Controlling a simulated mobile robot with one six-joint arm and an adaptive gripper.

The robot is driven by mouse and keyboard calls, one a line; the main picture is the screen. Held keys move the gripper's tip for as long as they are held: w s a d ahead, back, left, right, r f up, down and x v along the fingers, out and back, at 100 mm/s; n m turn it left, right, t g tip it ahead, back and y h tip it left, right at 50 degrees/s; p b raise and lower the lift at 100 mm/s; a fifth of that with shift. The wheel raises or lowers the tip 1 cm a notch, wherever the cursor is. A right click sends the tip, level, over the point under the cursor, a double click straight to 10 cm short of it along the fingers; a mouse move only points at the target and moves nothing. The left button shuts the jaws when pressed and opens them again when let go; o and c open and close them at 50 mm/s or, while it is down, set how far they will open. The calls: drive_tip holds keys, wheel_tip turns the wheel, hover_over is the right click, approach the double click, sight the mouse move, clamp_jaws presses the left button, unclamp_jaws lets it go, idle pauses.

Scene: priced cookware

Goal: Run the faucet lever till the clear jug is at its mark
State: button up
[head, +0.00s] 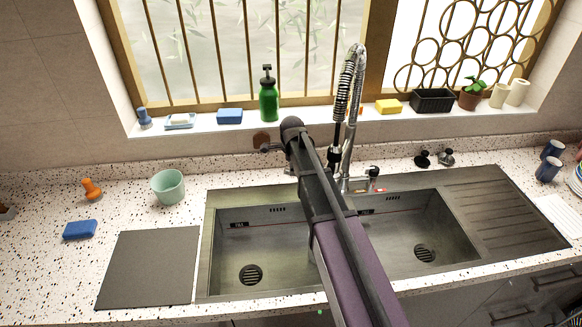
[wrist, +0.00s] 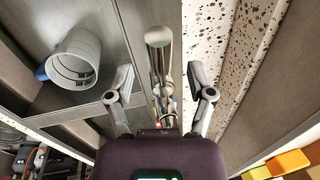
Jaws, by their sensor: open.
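The clear jug (wrist: 75,62) shows in the wrist view at the upper left, in a sink basin. It is a pale, see-through vessel with dark marks on its wall and a bit of blue at its left. Its water level cannot be made out. The faucet (head: 350,125) rises behind the sink; it also shows in the wrist view (wrist: 158,38), running between my fingers. A small red-marked lever part (head: 373,173) sits at the faucet's base. My gripper (wrist: 160,72) is open, with one finger on each side of the faucet, no contact visible. In the head view my arm hides the jug.
The double sink has a left basin (head: 250,245) and a drainboard (head: 505,210). A mint cup (head: 168,187), a blue sponge (head: 80,230) and a grey board (head: 150,268) lie on the left counter. A green bottle (head: 268,100) and a potted plant (head: 473,95) stand on the sill.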

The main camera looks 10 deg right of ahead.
drive_tip(key=shift+w+f+b, duration=0.2)
drive_tip(key=shift+f+b, duration=0.65)
drive_tip(key=shift+f, duration=0.15)
drive_tip(key=shift+w+f+b, duration=0.2)
drive_tip(key=shift+f+b, duration=0.6)
drive_tip(key=shift+f, duration=0.2)
clamp_jaws()
